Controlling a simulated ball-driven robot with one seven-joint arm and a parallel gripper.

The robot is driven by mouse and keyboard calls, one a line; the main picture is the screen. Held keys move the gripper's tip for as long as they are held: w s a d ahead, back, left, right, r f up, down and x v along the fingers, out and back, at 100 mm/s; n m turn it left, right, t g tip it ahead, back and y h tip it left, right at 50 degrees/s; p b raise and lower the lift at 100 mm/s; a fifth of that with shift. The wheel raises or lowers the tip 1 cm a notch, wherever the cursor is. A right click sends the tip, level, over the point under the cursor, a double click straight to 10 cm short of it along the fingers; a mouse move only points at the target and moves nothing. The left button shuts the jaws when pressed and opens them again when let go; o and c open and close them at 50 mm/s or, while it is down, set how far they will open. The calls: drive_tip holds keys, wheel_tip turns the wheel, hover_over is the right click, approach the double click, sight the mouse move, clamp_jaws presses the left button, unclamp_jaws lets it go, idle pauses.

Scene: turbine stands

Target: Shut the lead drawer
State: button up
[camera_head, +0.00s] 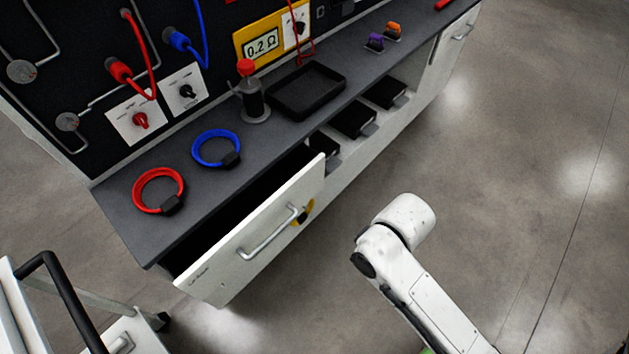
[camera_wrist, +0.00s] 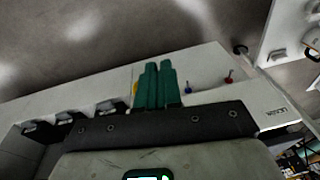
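The lead drawer (camera_head: 258,236) stands pulled out from the near end of the bench in the head view. Its white front carries a metal bar handle (camera_head: 268,235) and a small label, and its dark inside shows behind the front. In the wrist view, the two green fingers of my gripper (camera_wrist: 156,86) are side by side with almost no gap, and nothing shows between them. They overlap the white bench front in that view; I cannot tell whether they touch it. The handle is not clearly visible there. My gripper is outside the head view, where only my white arm shows.
Red (camera_head: 159,190) and blue (camera_head: 217,149) lead coils lie on the bench top (camera_head: 125,225). A bottle (camera_head: 252,92) and a black tray (camera_head: 306,91) stand farther along. A cart (camera_head: 90,310) stands at lower left. Floor at right is clear.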

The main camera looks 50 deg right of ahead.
drive_tip(key=w+f+m+t+y+b, duration=0.1)
drive_tip(key=f, duration=0.1)
drive_tip(key=w+f+m+t+y+b, duration=0.1)
drive_tip(key=w+f, duration=0.1)
drive_tip(key=w+f+m+t+y+b, duration=0.1)
drive_tip(key=f+y, duration=0.1)
drive_tip(key=shift+w+a+f+t, duration=0.2)
drive_tip(key=shift+w+f+t, duration=0.1)
drive_tip(key=shift+f, duration=0.05)
clamp_jaws()
drive_tip(key=w+d+r+m+t+h+b, duration=0.1)
drive_tip(key=w+d+m+t+h+b, duration=0.15)
drive_tip(key=d+m+t, duration=0.45)
drive_tip(key=w+d+m+t+h+b, duration=0.2)
drive_tip(key=d+m+t+h+b, duration=0.1)
drive_tip(key=d+m+t, duration=0.5)
drive_tip(key=g+p, duration=0.2)
approach(309, 157)
drive_tip(key=shift+w+a+r+n+y, duration=0.2)
drive_tip(key=shift+w+r, duration=0.1)
drive_tip(key=shift+r, duration=0.2)
drive_tip(key=shift+w+a+r+n+y, duration=0.1)
drive_tip(key=shift+w+a+r+n, duration=0.15)
drive_tip(key=shift+r, duration=0.3)
drive_tip(key=w+b, duration=0.3)
drive_tip(key=w, duration=0.4)
drive_tip(key=shift+w+r, duration=0.15)
drive_tip(key=shift+w, duration=0.25)
